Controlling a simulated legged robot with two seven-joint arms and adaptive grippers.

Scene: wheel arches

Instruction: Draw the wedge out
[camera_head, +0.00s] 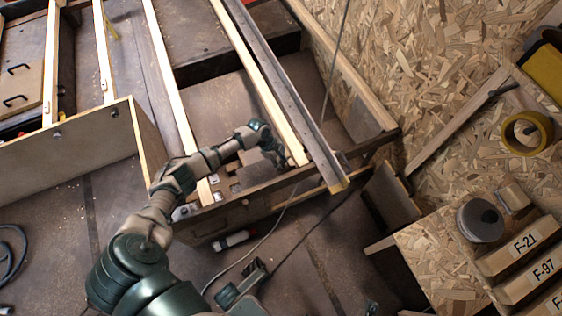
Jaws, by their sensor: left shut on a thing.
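My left arm comes in from the lower left and reaches over a dark wooden frame. My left gripper (277,158) is at its end, low inside the frame, beside a pale timber strip (265,92). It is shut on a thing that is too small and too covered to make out. I cannot pick out the wedge clearly; the gripper and wrist hide that spot. A dark green and black part, which looks like my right gripper (256,272), shows at the bottom centre, with its fingers unclear.
A long grey bar (288,88) lies across the frame's front board (245,205). Cables cross the floor. At right are an oriented-strand board (440,60), a yellow tape roll (527,132), a grey round spool (480,220) and labelled blocks (523,245). A panelled box (70,150) stands left.

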